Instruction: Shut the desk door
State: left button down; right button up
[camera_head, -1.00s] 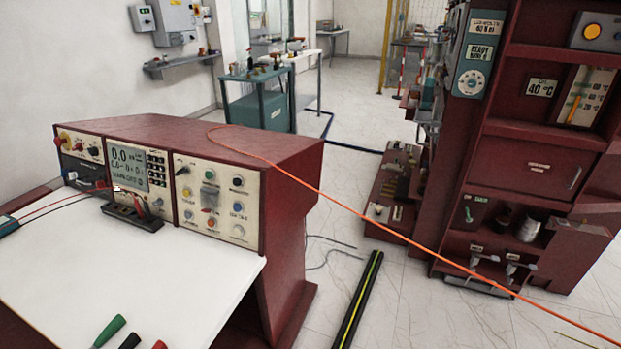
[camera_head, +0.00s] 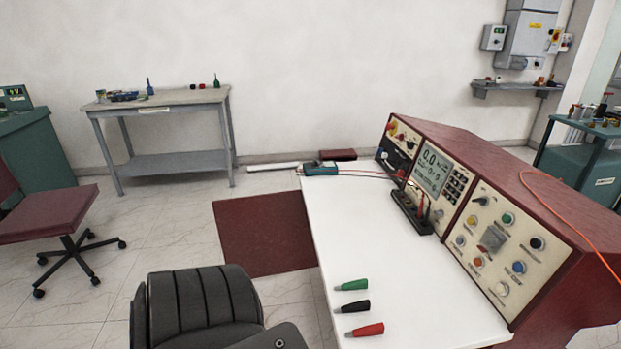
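The desk has a white top (camera_head: 375,240) and a dark red instrument console (camera_head: 480,190) along its right side. A flat dark red panel (camera_head: 262,235) shows beside the desk's left edge. I cannot tell whether it is the desk door standing open or something lying on the floor. No other door on the desk is visible, and its front below the top is hidden. Neither of my grippers is in view.
A black padded chair (camera_head: 205,300) stands close to the desk's left side. A red office chair (camera_head: 48,215) is at far left. A grey table (camera_head: 160,108) stands by the wall. Green, black and red plugs (camera_head: 365,330) lie on the desk. Tiled floor is clear between the chairs.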

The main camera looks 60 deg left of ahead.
aim_at(265, 235)
jog(key=u, duration=0.05)
jog(key=k, duration=0.95)
jog(key=u, duration=2.85)
jog(key=i, duration=5.8)
jog(key=z, duration=3.65)
